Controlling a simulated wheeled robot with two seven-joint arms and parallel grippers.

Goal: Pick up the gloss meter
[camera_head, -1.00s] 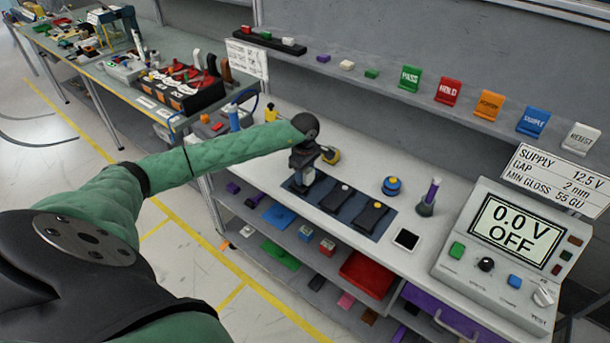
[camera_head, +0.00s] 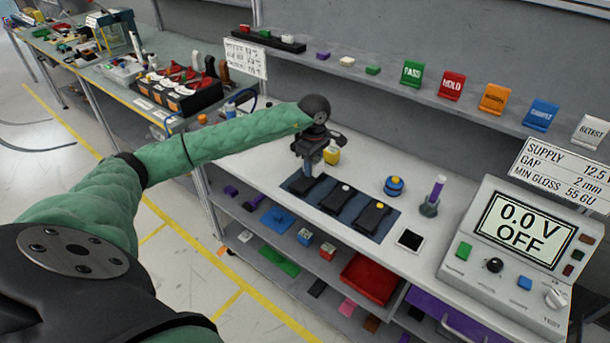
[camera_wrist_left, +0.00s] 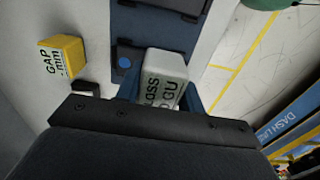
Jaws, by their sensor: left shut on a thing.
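The gloss meter (camera_wrist_left: 165,68) is a pale grey-white block with "GLOSS" and "GU" lettering, seen close up in the left wrist view. My left gripper (camera_wrist_left: 160,97) is shut on it, with a blue finger on either side. In the head view my left gripper (camera_head: 313,158) points down above the left end of the dark blue mat on the bench. There the gloss meter is mostly hidden by the fingers, and its exact height above the mat is hard to tell. My right gripper is not in view.
A yellow gap block (camera_head: 332,155) stands close beside my left gripper. Dark modules (camera_head: 337,198) lie on the mat (camera_head: 375,237). A blue-and-yellow knob (camera_head: 394,185), a purple-topped item (camera_head: 431,196) and a meter console (camera_head: 513,250) stand to the right. A shelf runs behind.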

